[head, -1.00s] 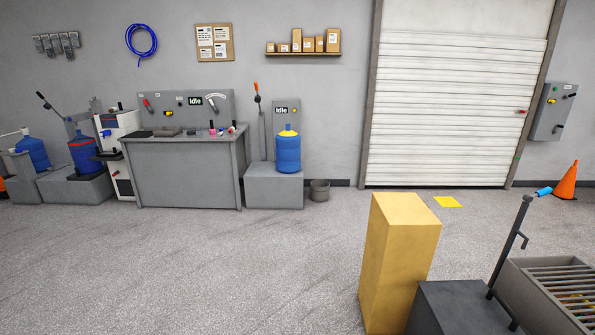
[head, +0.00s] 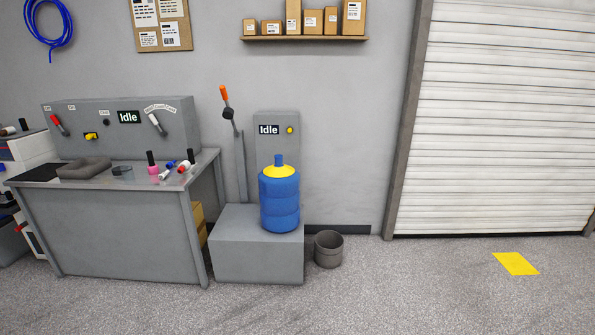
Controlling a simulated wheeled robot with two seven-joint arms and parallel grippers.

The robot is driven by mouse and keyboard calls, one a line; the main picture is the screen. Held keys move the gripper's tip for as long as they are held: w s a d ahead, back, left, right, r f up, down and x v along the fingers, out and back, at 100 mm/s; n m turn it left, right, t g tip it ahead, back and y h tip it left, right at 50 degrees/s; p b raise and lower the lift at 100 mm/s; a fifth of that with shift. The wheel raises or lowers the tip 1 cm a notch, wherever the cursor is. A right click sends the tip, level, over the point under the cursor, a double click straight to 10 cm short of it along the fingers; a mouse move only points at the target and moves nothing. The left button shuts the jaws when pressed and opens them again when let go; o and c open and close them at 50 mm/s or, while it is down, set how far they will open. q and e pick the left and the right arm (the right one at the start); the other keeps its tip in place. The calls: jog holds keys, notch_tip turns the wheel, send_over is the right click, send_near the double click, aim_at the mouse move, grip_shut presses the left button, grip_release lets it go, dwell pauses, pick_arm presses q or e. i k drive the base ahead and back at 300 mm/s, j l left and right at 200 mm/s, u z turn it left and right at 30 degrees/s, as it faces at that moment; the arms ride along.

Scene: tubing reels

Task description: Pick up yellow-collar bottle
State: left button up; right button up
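The yellow-collar bottle (head: 280,205) is a large blue ribbed bottle with a yellow collar and a short blue neck. It stands upright on a grey block (head: 257,262), in front of a grey panel (head: 270,155) with an "Idle" label and a yellow button. Nothing covers the bottle. Neither of my grippers shows in the head view.
A grey workbench (head: 105,240) stands left of the block, with markers and a pink bottle (head: 153,174) on it. A lever with an orange handle (head: 226,100) rises behind the block. A bin (head: 328,249) stands right of it. The floor in front is clear.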

aim_at(279, 184)
jog(key=i, duration=1.6)
